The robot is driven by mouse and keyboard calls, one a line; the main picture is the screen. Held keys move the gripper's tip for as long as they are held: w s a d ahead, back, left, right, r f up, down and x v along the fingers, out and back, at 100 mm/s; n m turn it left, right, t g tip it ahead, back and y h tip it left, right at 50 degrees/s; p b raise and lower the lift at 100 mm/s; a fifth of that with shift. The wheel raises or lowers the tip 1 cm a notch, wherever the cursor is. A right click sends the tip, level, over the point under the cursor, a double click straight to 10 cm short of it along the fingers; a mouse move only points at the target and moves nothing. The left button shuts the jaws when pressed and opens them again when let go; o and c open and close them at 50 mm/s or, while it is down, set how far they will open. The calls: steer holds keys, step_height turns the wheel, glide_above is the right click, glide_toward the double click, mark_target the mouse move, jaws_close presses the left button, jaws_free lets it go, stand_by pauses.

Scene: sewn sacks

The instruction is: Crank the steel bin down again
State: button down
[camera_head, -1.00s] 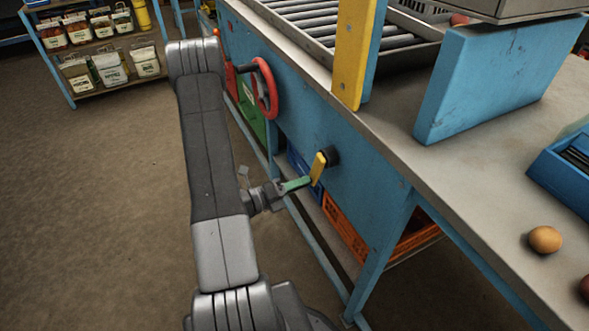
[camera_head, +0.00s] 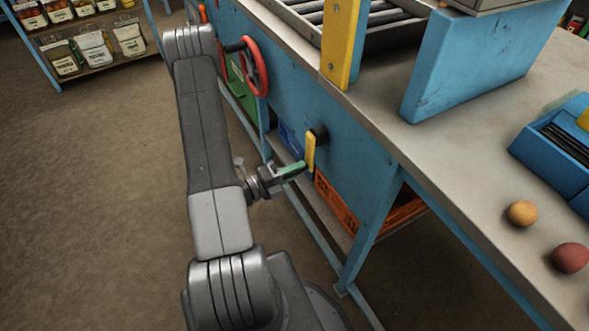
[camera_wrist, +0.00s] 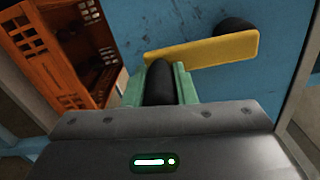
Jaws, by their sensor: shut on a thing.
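A crank with a yellow arm (camera_head: 310,152) and a black hub sits on the blue side panel of the bench. Its arm hangs down from the hub in the head view. In the wrist view the yellow arm (camera_wrist: 212,50) runs left from the hub (camera_wrist: 235,27). My gripper (camera_head: 296,169) has green fingers shut on the crank's black grip (camera_wrist: 160,83). The grip stands between both fingers (camera_wrist: 160,90). A grey metal body, perhaps the steel bin (camera_head: 482,5), shows only its lower edge at the top of the head view.
A red handwheel (camera_head: 263,70) is on the same panel, farther back. An orange crate (camera_head: 337,205) stands under the bench. Blue and yellow uprights, rollers, a blue box (camera_head: 545,150) and two round things (camera_head: 522,213) are on top. The floor at left is clear.

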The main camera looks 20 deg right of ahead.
steer(key=shift+s+f, duration=0.15)
steer(key=shift+s, duration=0.05)
steer(key=c, duration=1.2)
jaws_free()
steer(key=shift+a, duration=0.15)
steer(key=shift+w+a, duration=0.1)
steer(key=shift+a, duration=0.45)
steer(key=shift+s+a+p, duration=0.15)
steer(key=shift+s+a, duration=0.05)
steer(key=shift+a, duration=1.85)
steer(key=shift+s+a+p, duration=0.15)
steer(key=shift+s+a, duration=0.05)
steer(key=shift+a, duration=1.9)
steer(key=shift+s+a+p, duration=0.15)
steer(key=shift+s+a, duration=0.05)
steer(key=shift+a, duration=1.85)
steer(key=shift+w+d+b, duration=0.15)
steer(key=shift+d, duration=1.7)
steer(key=shift+w+d+b, duration=0.1)
steer(key=shift+w+d, duration=0.1)
steer(key=shift+d, duration=1.7)
steer(key=shift+w+d+b, duration=0.15)
steer(key=shift+d, duration=1.7)
